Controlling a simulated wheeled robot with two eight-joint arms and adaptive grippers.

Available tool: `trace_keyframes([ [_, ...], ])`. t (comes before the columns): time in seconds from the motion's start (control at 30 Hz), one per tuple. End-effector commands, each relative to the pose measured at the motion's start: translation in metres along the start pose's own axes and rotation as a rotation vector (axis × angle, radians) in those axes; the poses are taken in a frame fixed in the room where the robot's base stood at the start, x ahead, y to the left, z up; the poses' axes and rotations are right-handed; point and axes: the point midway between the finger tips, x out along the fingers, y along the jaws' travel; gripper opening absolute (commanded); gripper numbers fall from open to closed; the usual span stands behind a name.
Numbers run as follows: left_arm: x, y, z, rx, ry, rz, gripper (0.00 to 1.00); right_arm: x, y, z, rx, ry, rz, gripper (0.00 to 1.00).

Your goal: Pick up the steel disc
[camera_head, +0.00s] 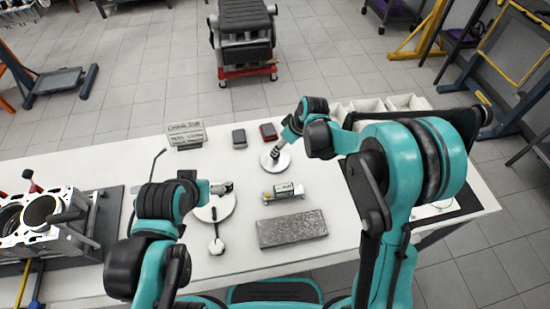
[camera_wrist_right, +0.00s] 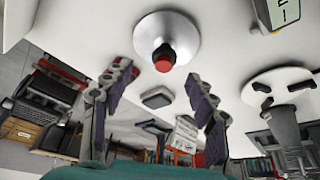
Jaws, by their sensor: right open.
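A round steel disc (camera_head: 269,164) lies on the white table, partly hidden under my right gripper (camera_head: 277,151). In the right wrist view, the disc (camera_wrist_right: 184,27) is shiny, with a black post and red tip at its middle. My right gripper (camera_wrist_right: 158,82) is open there. Its two fingers are apart with nothing between them, and the disc shows beyond their tips. My left gripper (camera_head: 226,188) is over a second, whiter round plate (camera_head: 214,212). Whether its fingers are open or shut is too small to tell.
A grey textured block (camera_head: 292,229) and a small yellow-ended device (camera_head: 283,192) lie in front of the disc. An engine block (camera_head: 40,217) is at left; white bins (camera_head: 405,102) are at right.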

Motion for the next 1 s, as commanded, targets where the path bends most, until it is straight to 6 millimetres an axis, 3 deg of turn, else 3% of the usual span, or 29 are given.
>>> trace_keyframes([
  [0.37,0.011,0.0,0.008,0.0,0.0,0.0,1.0,0.041,-0.002,0.001,-0.008,-0.001,-0.004,0.58],
  [0.6,0.024,0.0,0.017,0.0,0.0,0.0,1.0,0.077,-0.005,0.002,-0.008,-0.001,-0.004,0.58],
  [0.87,0.023,0.0,0.017,0.0,0.0,0.0,1.0,0.081,-0.005,0.001,-0.006,-0.001,-0.003,0.58],
  [1.0,0.023,0.0,0.017,0.0,0.0,0.0,1.0,0.08,-0.005,0.001,-0.006,-0.001,-0.003,0.23],
])
